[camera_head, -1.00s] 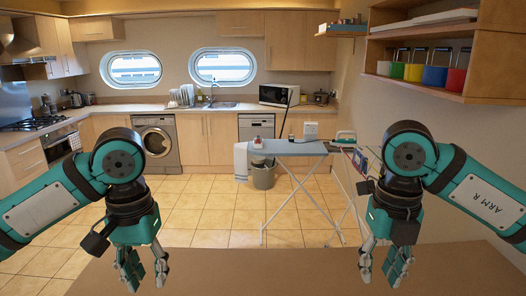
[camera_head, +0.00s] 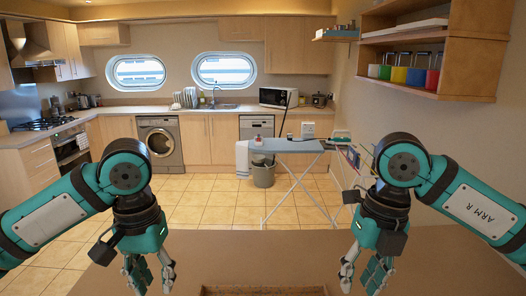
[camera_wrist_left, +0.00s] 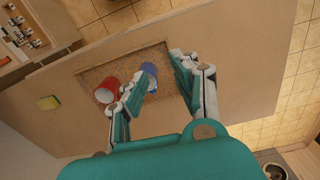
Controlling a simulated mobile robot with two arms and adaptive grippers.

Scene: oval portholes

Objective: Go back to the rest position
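My left gripper (camera_head: 150,276) hangs over the near table at the left, fingers pointing down, open and empty. In the left wrist view its two fingers (camera_wrist_left: 160,84) are apart. My right gripper (camera_head: 362,277) hangs over the table at the right, open, with nothing visible between its fingers. Below the left fingers in the wrist view, a blue cup (camera_wrist_left: 150,69) and a red cup (camera_wrist_left: 106,89) are on a brown cork-like tray (camera_wrist_left: 121,67). The fingers partly hide both cups. I cannot tell how far above the tray the gripper is.
The tabletop (camera_head: 260,250) is bare between my arms, with the tray edge (camera_head: 262,291) at the bottom. Beyond stand an ironing board (camera_head: 285,146) and a bin (camera_head: 264,174). A shelf (camera_head: 425,93) juts in at upper right.

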